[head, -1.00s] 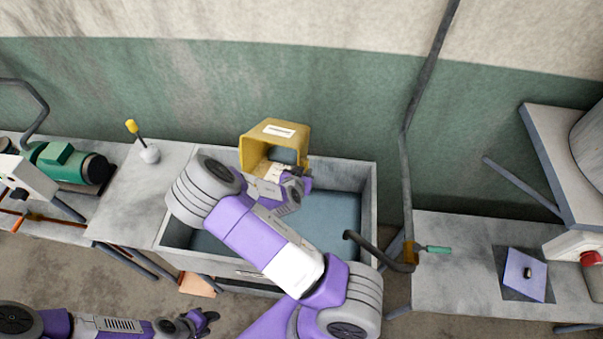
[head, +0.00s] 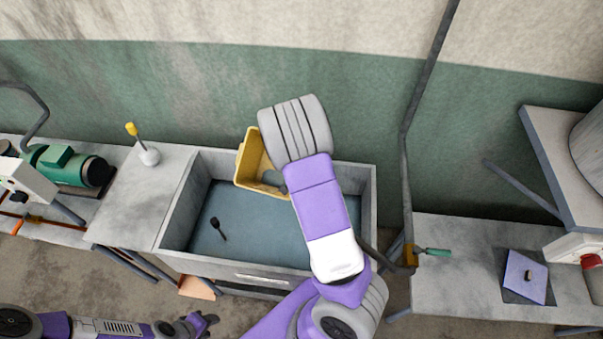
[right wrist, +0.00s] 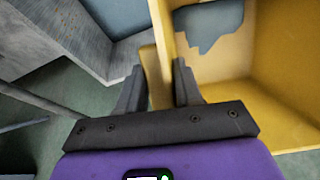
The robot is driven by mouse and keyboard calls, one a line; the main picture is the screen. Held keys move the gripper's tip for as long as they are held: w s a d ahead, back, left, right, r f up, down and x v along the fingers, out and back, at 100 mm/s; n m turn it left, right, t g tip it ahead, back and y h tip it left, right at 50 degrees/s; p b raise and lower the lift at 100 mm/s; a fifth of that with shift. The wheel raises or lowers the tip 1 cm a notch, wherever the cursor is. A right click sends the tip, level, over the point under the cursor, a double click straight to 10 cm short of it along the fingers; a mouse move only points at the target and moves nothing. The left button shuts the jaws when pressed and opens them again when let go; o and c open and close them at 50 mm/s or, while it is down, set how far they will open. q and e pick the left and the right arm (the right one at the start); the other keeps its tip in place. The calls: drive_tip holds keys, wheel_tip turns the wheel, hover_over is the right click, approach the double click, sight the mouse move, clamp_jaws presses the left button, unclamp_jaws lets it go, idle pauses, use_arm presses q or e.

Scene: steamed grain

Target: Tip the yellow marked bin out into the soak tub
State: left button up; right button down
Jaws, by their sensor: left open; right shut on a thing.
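The yellow bin (head: 249,165) is tilted above the back part of the grey soak tub (head: 368,200), its open side toward the lower right in the head view. In the right wrist view the bin's inside (right wrist: 285,75) shows, with an irregular grey-blue patch; I cannot tell whether that is contents. My right gripper (right wrist: 158,88) is shut on the bin's wall. In the head view my right arm hides that gripper and part of the bin. My left gripper (head: 208,321) is open and empty, low at the left, in front of the tub and apart from it.
A dark spoon-shaped thing (head: 218,228) shows in the tub over its blue-grey bottom. A yellow-tipped lever (head: 132,130) stands on the left bench, near a green motor (head: 75,160). The right bench holds a purple plate (head: 525,275). A bent pipe (head: 404,180) runs down right of the tub.

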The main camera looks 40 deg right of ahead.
drive_tip(key=shift+r+g+y, duration=0.15)
drive_tip(key=shift+g+y, duration=0.25)
drive_tip(key=shift+y, duration=0.2)
drive_tip(key=y, duration=0.1)
drive_tip(key=g+y, duration=0.1)
drive_tip(key=shift+d+r+g+y, duration=0.1)
drive_tip(key=shift+r+g+y, duration=0.2)
drive_tip(key=shift+y, duration=0.1)
drive_tip(key=shift+r+g+y, duration=0.2)
drive_tip(key=shift+g+y, duration=0.2)
drive_tip(key=shift+y, duration=0.4)
drive_tip(key=shift+a, duration=0.2)
